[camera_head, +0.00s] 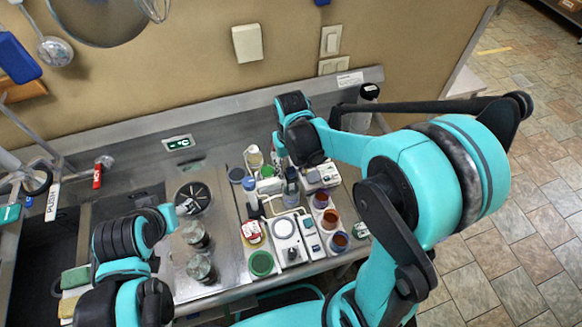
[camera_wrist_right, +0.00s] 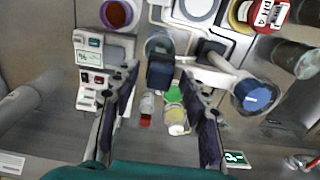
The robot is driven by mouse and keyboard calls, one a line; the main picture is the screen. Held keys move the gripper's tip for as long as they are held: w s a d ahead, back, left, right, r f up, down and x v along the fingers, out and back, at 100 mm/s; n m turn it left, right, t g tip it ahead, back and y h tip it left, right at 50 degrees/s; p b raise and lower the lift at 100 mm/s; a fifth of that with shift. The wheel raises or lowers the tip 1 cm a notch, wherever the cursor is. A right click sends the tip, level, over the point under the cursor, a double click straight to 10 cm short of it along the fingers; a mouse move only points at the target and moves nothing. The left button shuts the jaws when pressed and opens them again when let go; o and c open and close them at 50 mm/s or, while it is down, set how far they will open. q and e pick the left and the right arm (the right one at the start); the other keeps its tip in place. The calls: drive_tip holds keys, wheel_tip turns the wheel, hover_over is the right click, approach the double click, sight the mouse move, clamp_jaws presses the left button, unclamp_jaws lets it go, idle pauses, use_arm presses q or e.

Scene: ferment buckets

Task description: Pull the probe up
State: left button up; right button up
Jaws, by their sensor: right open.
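The probe, with a dark blue top (camera_wrist_right: 160,72), stands in a clear holder or vessel (camera_wrist_right: 158,44) in the right wrist view. In the head view the probe (camera_head: 291,180) shows just below my right gripper (camera_head: 293,163). My right gripper (camera_wrist_right: 162,78) is open, with one dark finger on each side of the probe top. I see gaps between the fingers and the probe; the depth is hard to judge. My left gripper (camera_head: 178,210) is at the left over the counter, and its fingers are too unclear to read.
Cups with reddish-brown contents (camera_head: 330,219) stand right of the probe. A white device with a round plate (camera_head: 284,228) is in front. Jars (camera_head: 201,268) stand at the left. A blue-capped item (camera_wrist_right: 252,95) and small bottles (camera_wrist_right: 174,115) are close to the fingers.

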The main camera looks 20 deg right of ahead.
clamp_jaws()
wheel_tip(320, 180, up, 6)
drive_tip(key=p, duration=0.3)
drive_tip(key=shift+r, duration=0.1)
drive_tip(key=shift+w, duration=0.15)
unclamp_jaws()
wheel_tip(320, 180, up, 12)
idle(0.4)
